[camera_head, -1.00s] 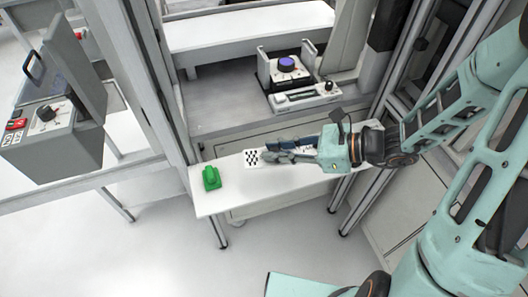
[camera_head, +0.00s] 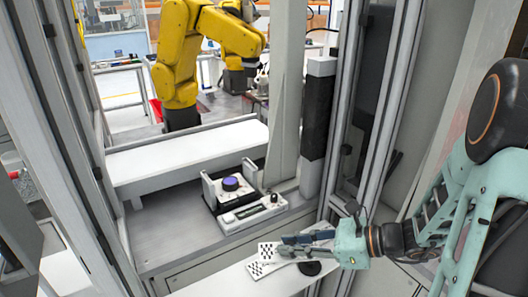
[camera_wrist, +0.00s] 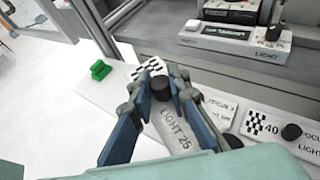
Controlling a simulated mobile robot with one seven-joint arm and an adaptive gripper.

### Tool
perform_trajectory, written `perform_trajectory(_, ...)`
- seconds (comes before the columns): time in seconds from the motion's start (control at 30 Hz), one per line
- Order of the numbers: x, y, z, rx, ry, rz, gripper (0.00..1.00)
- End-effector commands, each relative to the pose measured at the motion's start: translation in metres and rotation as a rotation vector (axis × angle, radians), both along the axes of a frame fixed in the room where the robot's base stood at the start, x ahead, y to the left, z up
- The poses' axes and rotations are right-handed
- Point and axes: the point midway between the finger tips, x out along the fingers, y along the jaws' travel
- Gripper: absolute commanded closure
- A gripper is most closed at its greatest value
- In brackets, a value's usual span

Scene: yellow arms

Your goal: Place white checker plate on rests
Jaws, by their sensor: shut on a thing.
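The white checker plate (camera_head: 267,251) shows at the tips of my gripper (camera_head: 283,242) in the head view, above the white shelf. In the wrist view its checker patch (camera_wrist: 152,69) and black knob (camera_wrist: 161,89) lie between the blue fingers of my gripper (camera_wrist: 160,84), with a "LIGHT 25" label toward the palm. The gripper is shut on this plate; the exact finger contact is partly hidden. A second checker patch (camera_head: 260,268) lies just below it in the head view. I cannot make out the rests for certain.
Another plate marked 40 (camera_wrist: 268,126), with a black knob, lies at right. A green object (camera_wrist: 101,69) stands on the white shelf at left.

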Motion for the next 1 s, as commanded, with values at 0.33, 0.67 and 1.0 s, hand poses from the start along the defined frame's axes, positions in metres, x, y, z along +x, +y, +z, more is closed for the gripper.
perform_trajectory(0.33,0.073,-0.069,0.013,0.009,-0.008,-0.261,1.00)
perform_trajectory(0.67,0.078,-0.073,0.033,0.012,-0.007,-0.277,1.00)
perform_trajectory(1.0,0.077,-0.073,0.062,0.012,-0.007,-0.276,1.00)
